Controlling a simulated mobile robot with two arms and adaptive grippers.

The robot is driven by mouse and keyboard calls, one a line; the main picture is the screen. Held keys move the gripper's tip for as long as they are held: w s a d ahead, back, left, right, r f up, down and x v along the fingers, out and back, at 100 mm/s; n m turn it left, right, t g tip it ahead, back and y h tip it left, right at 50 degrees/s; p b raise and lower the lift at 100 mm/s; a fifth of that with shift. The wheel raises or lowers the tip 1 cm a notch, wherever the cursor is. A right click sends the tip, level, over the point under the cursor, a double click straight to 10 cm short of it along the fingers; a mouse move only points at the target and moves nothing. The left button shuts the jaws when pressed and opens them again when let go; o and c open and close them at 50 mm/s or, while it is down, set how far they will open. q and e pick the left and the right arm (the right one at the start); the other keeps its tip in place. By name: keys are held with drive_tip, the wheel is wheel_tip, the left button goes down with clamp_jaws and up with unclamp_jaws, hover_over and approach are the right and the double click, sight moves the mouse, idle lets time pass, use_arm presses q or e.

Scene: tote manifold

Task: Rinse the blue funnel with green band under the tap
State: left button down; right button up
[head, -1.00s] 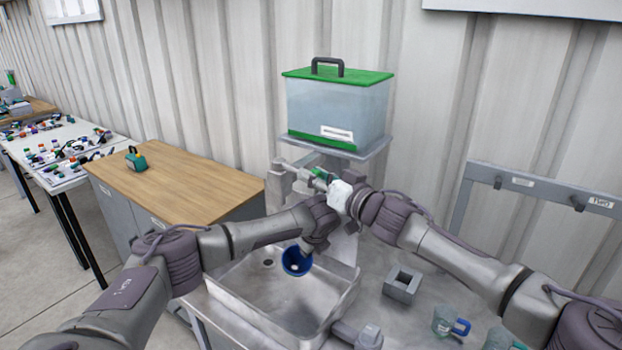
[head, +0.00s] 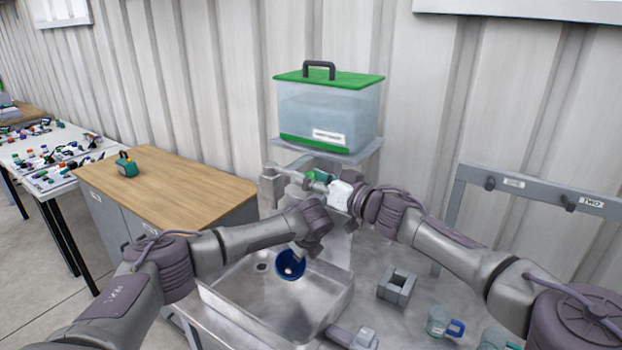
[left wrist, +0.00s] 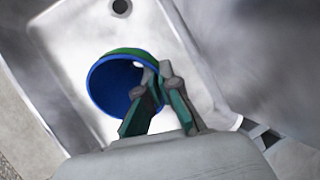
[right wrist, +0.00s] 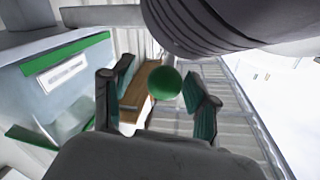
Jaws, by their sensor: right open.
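The blue funnel with green band (head: 290,266) is held over the sink basin (head: 335,300), its wide mouth facing the head camera. In the left wrist view the funnel (left wrist: 112,88) shows its blue inside and green band. My left gripper (left wrist: 150,98) is shut on the funnel's rim; its tips are partly hidden in the head view. The tap (head: 290,172) stands at the back of the sink, above the funnel. My right gripper (right wrist: 160,92) is open, its fingers on either side of a round green knob (right wrist: 165,83) with gaps showing. I see no water running.
A clear tank with green lid (head: 328,110) stands on a shelf behind the tap. A wooden-topped cabinet (head: 190,185) is at left.

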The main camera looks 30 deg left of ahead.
sight(302, 268)
drive_tip(key=shift+s+d, duration=0.1)
drive_tip(key=v, duration=1.1)
drive_tip(key=shift+d, duration=0.4)
use_arm(q)
drive_tip(key=shift+s+d+r+p, duration=0.15)
drive_tip(key=shift+s+d+p, duration=0.25)
drive_tip(key=shift+p, duration=0.4)
drive_tip(key=s+d+p, duration=0.2)
drive_tip(key=shift+p, duration=0.3)
drive_tip(key=s+d+p, duration=0.2)
drive_tip(key=d+p, duration=0.1)
drive_tip(key=shift+s+d, duration=0.1)
drive_tip(key=shift+s, duration=0.25)
use_arm(e)
wheel_tip(302, 268, up, 7)
drive_tip(key=shift+r, duration=0.25)
